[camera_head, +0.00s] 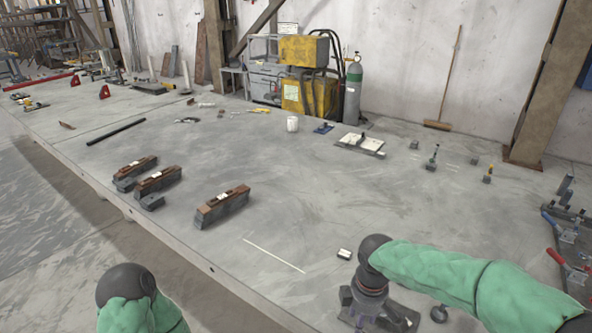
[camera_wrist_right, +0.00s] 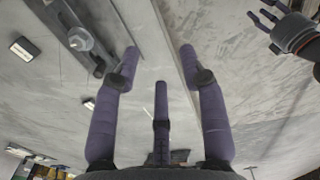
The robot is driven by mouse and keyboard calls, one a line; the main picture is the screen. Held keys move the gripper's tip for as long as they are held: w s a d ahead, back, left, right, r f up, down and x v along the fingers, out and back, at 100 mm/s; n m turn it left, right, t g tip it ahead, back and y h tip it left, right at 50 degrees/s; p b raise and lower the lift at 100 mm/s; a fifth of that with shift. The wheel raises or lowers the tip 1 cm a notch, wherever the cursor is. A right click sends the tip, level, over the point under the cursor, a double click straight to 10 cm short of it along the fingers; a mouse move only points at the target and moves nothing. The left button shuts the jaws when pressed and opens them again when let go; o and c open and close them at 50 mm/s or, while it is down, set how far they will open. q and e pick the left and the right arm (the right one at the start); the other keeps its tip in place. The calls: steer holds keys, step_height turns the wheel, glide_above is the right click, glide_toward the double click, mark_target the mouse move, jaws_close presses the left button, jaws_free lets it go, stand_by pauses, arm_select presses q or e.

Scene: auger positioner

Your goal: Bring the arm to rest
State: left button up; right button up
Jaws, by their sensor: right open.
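My right gripper (camera_wrist_right: 160,60) is open in the right wrist view, with its purple fingers spread and nothing between them. Grey concrete table surface lies behind the fingers. In the head view my right arm, in a green sleeve, reaches in from the right over the front of the table (camera_head: 290,215); its fingers are not clear there. A dark metal fixture (camera_head: 398,318) is partly hidden beneath its wrist; a fixture with a round bolt head (camera_wrist_right: 81,39) shows beside the fingers. My left gripper (camera_wrist_right: 262,18) shows at the upper right of the wrist view, fingers spread, apart from the table's things.
A small white-topped block (camera_head: 344,254) lies left of my right wrist. Copper-topped blocks (camera_head: 222,205) stand along the front left edge. Red-handled clamps (camera_head: 566,265) are at the right. A white cup (camera_head: 292,124) stands at the back. The table's middle is clear.

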steer(key=s+a+f+m+y, duration=0.2)
steer(key=f+m, duration=0.1)
steer(key=f, duration=0.6)
steer(key=s+a+f+m+y, duration=0.1)
steer(key=a+f+m, duration=0.2)
steer(key=f, duration=0.6)
steer(key=s+f+m+y, duration=0.1)
steer(key=s+f+m, duration=0.8)
steer(key=f, duration=0.5)
steer(key=shift+s+a+m, duration=0.4)
steer(key=shift+s, duration=0.65)
